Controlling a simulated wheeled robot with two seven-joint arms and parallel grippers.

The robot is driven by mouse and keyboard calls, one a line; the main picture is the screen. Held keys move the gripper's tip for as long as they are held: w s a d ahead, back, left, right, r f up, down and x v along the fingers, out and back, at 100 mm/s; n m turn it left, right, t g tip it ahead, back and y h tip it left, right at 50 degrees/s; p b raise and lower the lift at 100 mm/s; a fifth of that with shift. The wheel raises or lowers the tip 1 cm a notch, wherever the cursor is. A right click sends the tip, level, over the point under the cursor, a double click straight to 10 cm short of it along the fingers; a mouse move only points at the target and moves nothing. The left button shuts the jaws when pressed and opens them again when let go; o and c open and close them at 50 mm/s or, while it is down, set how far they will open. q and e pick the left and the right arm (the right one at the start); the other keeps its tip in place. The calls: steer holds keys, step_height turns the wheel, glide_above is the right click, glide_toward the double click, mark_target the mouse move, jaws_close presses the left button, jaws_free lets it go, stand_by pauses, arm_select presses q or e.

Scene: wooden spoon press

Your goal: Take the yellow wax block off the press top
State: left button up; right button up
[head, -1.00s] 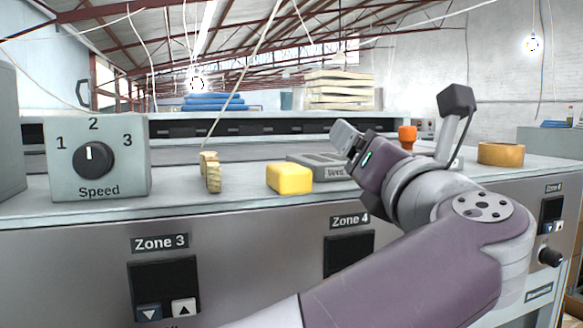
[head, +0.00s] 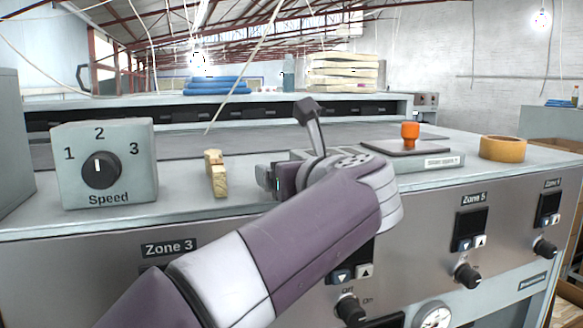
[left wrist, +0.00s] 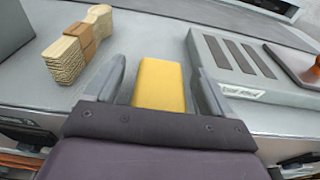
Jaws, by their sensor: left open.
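The yellow wax block (left wrist: 159,84) lies on the press top (left wrist: 150,30) and shows in the left wrist view. My left gripper (left wrist: 156,62) is open, with one finger on each side of the block and a visible gap on both sides. I cannot tell how high the fingers are above the top. In the head view my left gripper (head: 268,181) is over the front part of the press top (head: 120,222), and the block is hidden behind it. My right gripper is in no view.
A banded wooden bundle (head: 216,173) stands left of the gripper. A Speed dial box (head: 104,165) is farther left. A grey slotted block (left wrist: 235,62) sits close to the right finger. An orange-knobbed plate (head: 409,140) and tape roll (head: 502,149) are farther right.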

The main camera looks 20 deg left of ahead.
arm_select(q)
steer(key=c, duration=1.1)
